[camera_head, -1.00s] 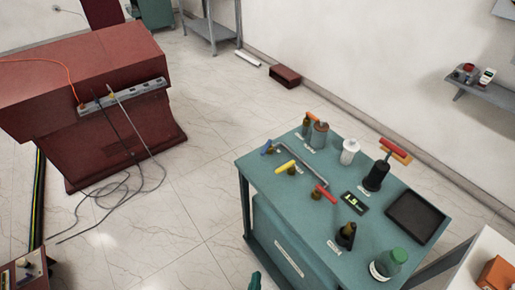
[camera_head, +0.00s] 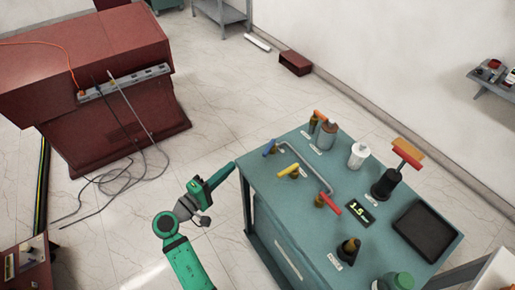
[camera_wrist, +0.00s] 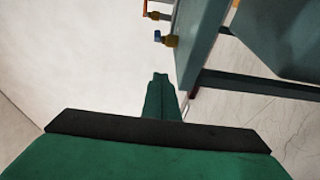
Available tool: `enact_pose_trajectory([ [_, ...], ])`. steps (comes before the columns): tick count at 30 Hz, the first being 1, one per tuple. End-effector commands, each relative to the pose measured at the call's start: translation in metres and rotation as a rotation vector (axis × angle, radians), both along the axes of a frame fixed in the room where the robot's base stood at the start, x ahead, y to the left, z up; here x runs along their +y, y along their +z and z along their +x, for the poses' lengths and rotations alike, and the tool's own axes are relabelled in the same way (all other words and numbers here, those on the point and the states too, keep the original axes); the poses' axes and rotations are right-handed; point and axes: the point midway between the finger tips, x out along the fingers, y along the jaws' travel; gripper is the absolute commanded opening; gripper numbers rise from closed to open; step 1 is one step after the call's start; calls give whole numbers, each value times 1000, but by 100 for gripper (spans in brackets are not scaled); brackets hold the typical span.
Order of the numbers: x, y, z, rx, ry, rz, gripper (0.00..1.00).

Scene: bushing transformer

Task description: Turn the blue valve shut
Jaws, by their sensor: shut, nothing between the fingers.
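In the wrist view the blue valve (camera_wrist: 162,38) shows with a brass body beside the table side. My gripper (camera_head: 222,176) is left of the table in the head view, apart from the valve. In the wrist view my gripper (camera_wrist: 161,78) shows as one narrow closed shape pointing toward the upper middle. It is shut and holds nothing.
On the table are a yellow valve (camera_head: 288,172), a red valve (camera_head: 327,203), an orange valve (camera_head: 319,117), a bent pipe (camera_head: 307,166), a display reading 1.5 (camera_head: 359,209), a grey canister (camera_head: 326,134), a white bottle (camera_head: 357,155) and a black tray (camera_head: 426,231).

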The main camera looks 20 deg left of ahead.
Motion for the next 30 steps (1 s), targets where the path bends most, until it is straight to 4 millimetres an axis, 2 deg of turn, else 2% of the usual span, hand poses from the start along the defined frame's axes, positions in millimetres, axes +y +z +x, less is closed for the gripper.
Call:
enact_pose_trajectory([
  [3, 6, 11, 1, -18, -18, -9, 0],
  [8, 0, 13, 13, -21, -26, -12, 0],
  [23, -33, 13, 96, -21, -23, -10, 0],
  [27, -54, 12, 90, -19, -22, -11, 0],
  [30, -62, 12, 89, -20, -21, -10, 0],
])
